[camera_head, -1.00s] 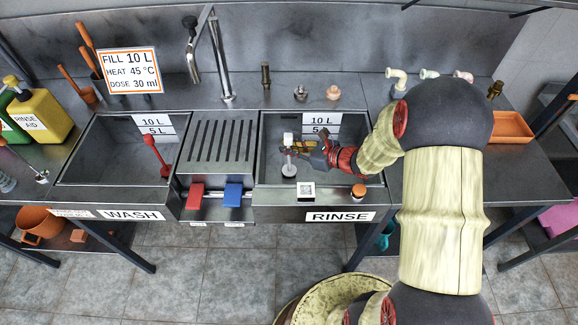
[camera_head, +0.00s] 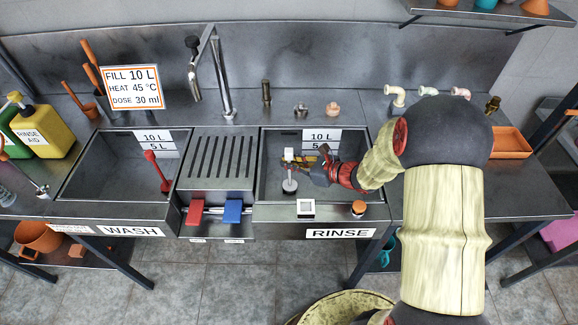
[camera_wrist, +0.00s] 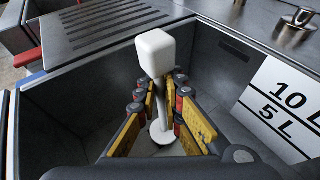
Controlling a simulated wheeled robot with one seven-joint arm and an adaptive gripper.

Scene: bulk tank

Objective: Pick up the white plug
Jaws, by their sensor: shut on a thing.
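The white plug has a square white head (camera_head: 288,154), a thin stem and a round base disc (camera_head: 289,186). It stands upright in the rinse basin (camera_head: 263,165). In the wrist view, the plug's head (camera_wrist: 155,52) rises above the fingers and its base (camera_wrist: 162,132) shows below between them. My gripper (camera_head: 294,163) reaches in from the right and is shut on the plug's stem below the head. In the wrist view my gripper (camera_wrist: 159,95) has its yellow fingers on both sides of the stem. I cannot tell whether the base touches the basin floor.
The basin walls surround my gripper closely. A slatted drainboard (camera_head: 219,158) lies left, then the wash basin (camera_head: 110,170) with a red-handled plug (camera_head: 157,170). A tall tap (camera_head: 222,75) stands behind. Red (camera_head: 195,212) and blue (camera_head: 233,211) levers and an orange knob (camera_head: 359,208) are at the front.

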